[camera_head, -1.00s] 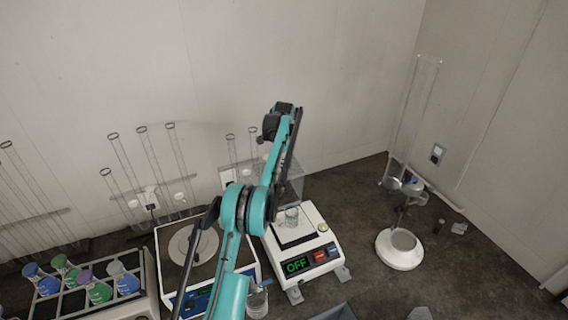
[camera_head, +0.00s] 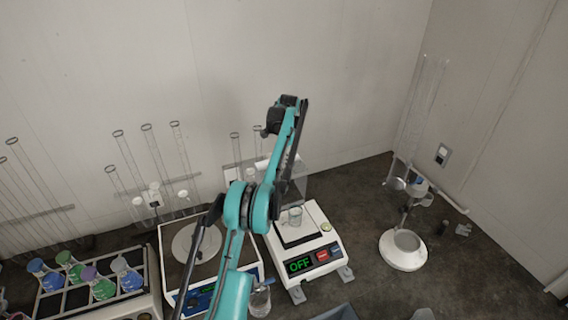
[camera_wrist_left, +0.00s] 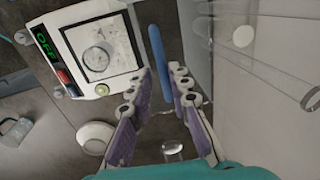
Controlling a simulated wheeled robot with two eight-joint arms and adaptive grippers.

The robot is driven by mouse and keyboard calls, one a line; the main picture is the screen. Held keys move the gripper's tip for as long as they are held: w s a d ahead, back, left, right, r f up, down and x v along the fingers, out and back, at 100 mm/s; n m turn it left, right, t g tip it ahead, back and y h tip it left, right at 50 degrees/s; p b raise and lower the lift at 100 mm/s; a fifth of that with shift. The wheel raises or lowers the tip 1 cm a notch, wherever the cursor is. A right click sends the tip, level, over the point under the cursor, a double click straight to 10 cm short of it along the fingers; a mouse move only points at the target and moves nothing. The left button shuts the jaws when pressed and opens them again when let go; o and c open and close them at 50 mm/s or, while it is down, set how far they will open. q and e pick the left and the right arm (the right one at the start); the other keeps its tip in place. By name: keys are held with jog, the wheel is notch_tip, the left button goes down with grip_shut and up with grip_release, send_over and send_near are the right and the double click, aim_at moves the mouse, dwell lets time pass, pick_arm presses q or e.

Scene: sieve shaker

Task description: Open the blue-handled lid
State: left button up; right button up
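The blue handle (camera_wrist_left: 157,55) is a long bar in the left wrist view, beside the balance. My left gripper (camera_wrist_left: 163,74) is open there, its two purple-padded fingers apart, with the handle's lower part showing between them. I cannot tell whether the fingers touch it. In the head view my left gripper (camera_head: 270,128) is small and dark, high above the balance, with its fingertips hard to make out. The handle cannot be made out in that view. A clear box-like cover (camera_head: 293,183) stands at the back of the balance, partly hidden by my arm. My right gripper is not in view.
The white balance (camera_head: 325,250) reads OFF and holds a small glass. A stirrer plate (camera_head: 195,243) and a flask rack (camera_head: 145,275) stand left. Tall glass tubes (camera_head: 157,160) line the back wall.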

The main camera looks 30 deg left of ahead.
pick_arm(q)
jog(key=r, duration=0.5)
jog(key=shift+s+d, duration=0.25)
jog(key=shift+d, duration=0.1)
jog(key=s+d+r+n+t+b, duration=0.2)
jog(key=s+d+r+b, duration=0.3)
jog(key=d, duration=0.4)
jog(key=s+d+f+n+t+b, duration=0.1)
jog(key=s+d+f+n+b, duration=0.15)
jog(key=s+d+b, duration=0.7)
jog(key=s+d+f+n+t+b, duration=0.1)
jog(key=s+d+f+b, duration=0.1)
jog(key=s+f, duration=0.8)
jog(key=s+d+f+n+t+h+b, duration=0.1)
jog(key=s+d+f, duration=0.4)
jog(key=s+f, duration=0.5)
jog(key=s+n+t+b, duration=0.1)
jog(key=s, duration=0.4)
jog(key=shift+s+f, duration=0.2)
jog(key=shift+f, duration=0.2)
